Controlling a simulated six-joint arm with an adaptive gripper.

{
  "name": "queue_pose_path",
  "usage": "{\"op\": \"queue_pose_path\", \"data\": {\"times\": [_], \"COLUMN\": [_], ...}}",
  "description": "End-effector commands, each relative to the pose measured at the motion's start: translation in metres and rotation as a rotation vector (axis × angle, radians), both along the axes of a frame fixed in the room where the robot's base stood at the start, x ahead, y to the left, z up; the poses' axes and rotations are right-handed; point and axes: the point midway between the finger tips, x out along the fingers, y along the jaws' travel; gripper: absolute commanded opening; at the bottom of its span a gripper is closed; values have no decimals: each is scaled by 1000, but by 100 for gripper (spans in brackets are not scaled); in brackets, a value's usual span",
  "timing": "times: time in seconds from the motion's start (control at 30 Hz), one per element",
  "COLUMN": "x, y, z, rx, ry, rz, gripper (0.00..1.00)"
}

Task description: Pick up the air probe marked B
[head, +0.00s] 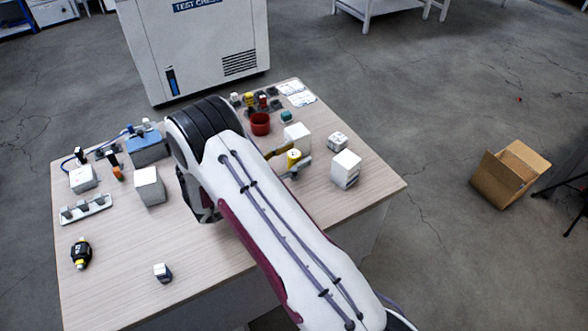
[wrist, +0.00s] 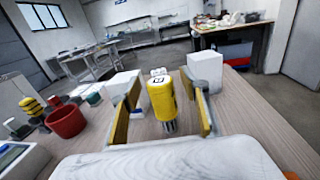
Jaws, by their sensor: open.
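I cannot read the mark clearly. In the head view the yellow probe (head: 293,158) shows just past my forearm. My gripper (wrist: 163,86) is open, with one yellow-padded finger on each side of the probe. The probe is between the fingers, and gaps show on both sides.
White boxes (head: 346,168) (wrist: 205,68) stand near the probe. A red cup (head: 260,123) (wrist: 66,118) and several small coloured parts lie beyond. A blue box (head: 147,148) and a yellow-black tool (head: 81,253) are at left. The table's front left is mostly clear.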

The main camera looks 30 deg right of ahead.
Motion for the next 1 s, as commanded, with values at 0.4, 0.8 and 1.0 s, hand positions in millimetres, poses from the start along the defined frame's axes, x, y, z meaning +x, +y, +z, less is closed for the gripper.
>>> {"op": "queue_pose_path", "data": {"times": [0.4,0.8,1.0], "x": [0,0,0], "y": [-3,-3,-3], "z": [0,0,0], "rx": [0,0,0], "ry": [0,0,0], "rz": [0,0,0], "gripper": [45,0,0]}}
